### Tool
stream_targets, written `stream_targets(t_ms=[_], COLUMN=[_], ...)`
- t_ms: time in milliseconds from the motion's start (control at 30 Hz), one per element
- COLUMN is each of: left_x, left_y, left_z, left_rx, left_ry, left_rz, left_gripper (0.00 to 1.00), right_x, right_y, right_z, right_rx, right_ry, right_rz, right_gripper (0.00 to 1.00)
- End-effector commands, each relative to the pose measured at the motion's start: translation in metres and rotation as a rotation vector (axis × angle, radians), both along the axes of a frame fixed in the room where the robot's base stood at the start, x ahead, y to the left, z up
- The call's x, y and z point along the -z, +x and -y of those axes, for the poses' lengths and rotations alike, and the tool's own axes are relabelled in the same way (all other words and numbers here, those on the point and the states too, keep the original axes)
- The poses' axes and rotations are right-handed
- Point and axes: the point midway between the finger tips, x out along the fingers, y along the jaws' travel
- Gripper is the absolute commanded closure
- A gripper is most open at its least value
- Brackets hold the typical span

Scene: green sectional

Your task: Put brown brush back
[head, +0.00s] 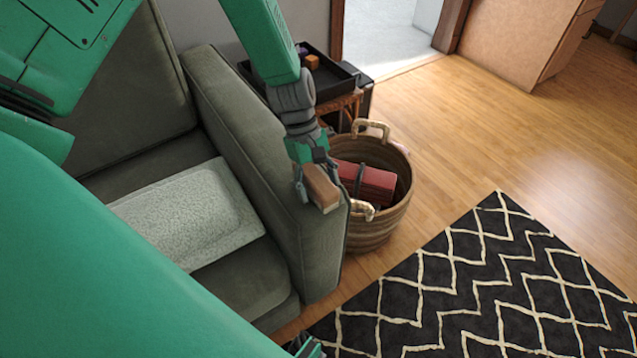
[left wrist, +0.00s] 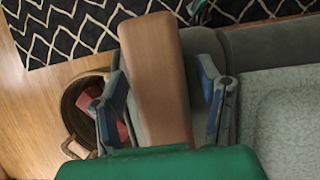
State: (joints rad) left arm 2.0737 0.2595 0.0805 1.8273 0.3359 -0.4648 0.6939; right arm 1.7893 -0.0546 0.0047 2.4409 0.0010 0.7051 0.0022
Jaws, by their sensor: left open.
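The brown brush (head: 322,188) is a long tan-brown block at the front end of the sofa's armrest. My left gripper (head: 311,184) reaches down to it from above, fingers on either side. In the left wrist view the brush (left wrist: 157,75) lies lengthwise between the two open fingers (left wrist: 165,95), close to the left finger and with a gap to the right one. I cannot tell whether it rests on the armrest. A green and dark part of mine shows at the bottom edge of the head view; its jaws cannot be made out.
The green sofa's armrest (head: 255,140) stands beside a wicker basket (head: 372,228) holding a red item (head: 366,182). Behind is a small table with a black tray (head: 335,82). A pale textured cushion (head: 190,215) lies on the seat. A black patterned rug (head: 480,290) and open wooden floor lie right.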

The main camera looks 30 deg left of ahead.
Motion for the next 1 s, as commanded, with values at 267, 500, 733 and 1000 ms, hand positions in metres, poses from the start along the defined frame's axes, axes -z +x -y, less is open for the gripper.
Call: stream_targets(t_ms=[267,500,733,1000], left_x=[-0.034,-0.082,-0.108,-0.112], left_y=[0.005,0.013,0.016,0.017], left_z=[-0.012,-0.031,-0.042,-0.044], left_rx=[0.000,0.000,0.000,0.000], left_ry=[0.001,0.001,0.001,0.000], left_rz=[0.004,0.004,0.001,0.000], left_gripper=[0.41,0.41,0.41,0.41], right_x=[-0.011,-0.024,-0.030,-0.031], right_y=[0.000,0.000,0.000,0.000], right_z=[0.000,0.000,0.000,0.000], right_rx=[0.000,0.000,0.000,0.000], right_ry=[0.000,0.000,0.000,0.000], right_rz=[0.000,0.000,0.000,0.000], right_gripper=[0.64,0.64,0.64,0.64])
